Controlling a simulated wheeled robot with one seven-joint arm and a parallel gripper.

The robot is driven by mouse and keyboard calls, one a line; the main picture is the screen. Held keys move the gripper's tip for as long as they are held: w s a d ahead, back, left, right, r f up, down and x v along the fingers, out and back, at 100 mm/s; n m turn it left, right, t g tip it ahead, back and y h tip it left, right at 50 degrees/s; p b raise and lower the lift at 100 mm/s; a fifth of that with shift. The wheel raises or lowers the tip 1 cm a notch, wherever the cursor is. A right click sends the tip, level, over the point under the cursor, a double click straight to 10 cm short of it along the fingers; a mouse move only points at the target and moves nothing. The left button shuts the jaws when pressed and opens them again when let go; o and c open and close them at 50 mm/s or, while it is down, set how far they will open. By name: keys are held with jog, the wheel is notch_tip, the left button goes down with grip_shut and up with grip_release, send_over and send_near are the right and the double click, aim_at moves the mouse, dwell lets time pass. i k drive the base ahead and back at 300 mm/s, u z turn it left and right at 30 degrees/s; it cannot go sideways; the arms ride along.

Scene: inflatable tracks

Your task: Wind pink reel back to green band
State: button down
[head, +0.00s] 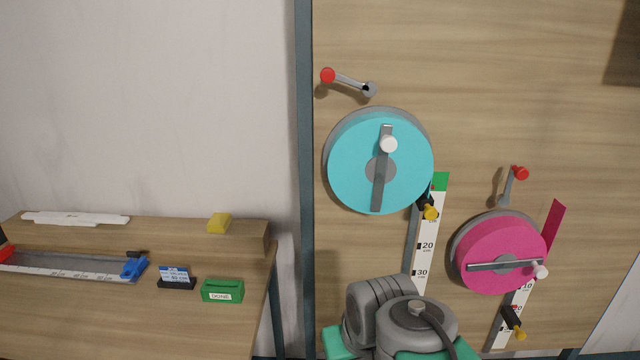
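The pink reel (495,248) is mounted on the wooden panel at the right. Its grey crank bar lies nearly level, with a white knob (540,270) at the right end. A white scale strip (513,313) runs below it, with a black and yellow pointer (512,321) low on the strip. A pink strip (555,222) shows above right of the reel. A green band (440,181) tops the other scale, beside the cyan reel; no green shows on the visible part of the pink reel's scale. My arm is at the bottom centre; my gripper is out of view.
The cyan reel (370,168) has a white knob and a black and yellow pointer (428,208) near its green band. Red-knobbed levers (347,82) and (514,184) stick out above the reels. A desk (60,325) at left holds a green DONE block (222,291) and a yellow block (219,223).

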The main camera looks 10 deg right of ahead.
aim_at(499, 251)
jog(key=z, duration=1.75)
